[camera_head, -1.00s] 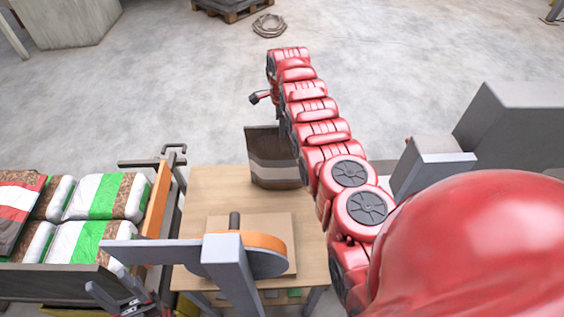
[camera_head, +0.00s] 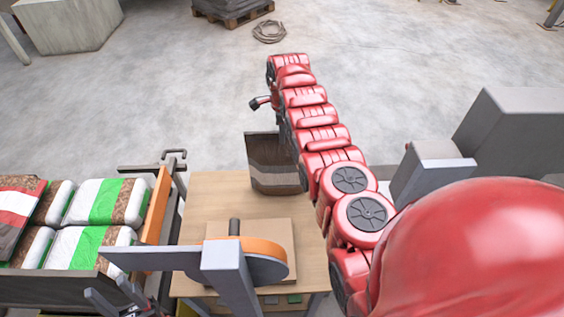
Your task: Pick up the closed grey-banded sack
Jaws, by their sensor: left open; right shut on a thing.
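The grey-banded sack (camera_head: 270,174) is dark brown with a lighter grey band across it. It is upright at the far right part of the wooden table (camera_head: 205,187); I cannot tell whether its base touches the tabletop. My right gripper (camera_head: 281,127) is shut on the sack at its top edge, with its fingers mostly hidden behind my red arm. The arm also covers the sack's right side. My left gripper (camera_head: 122,300) is open and empty at the bottom left, partly cut off by the frame.
A round orange-rimmed device (camera_head: 262,250) on a board, with grey bars, stands on the near table. At left, a bin (camera_head: 60,281) holds several green-and-white-banded sacks and a red-banded one. Grey machine blocks (camera_head: 515,135) stand at right. Beyond the table is open floor with a rope coil (camera_head: 269,32).

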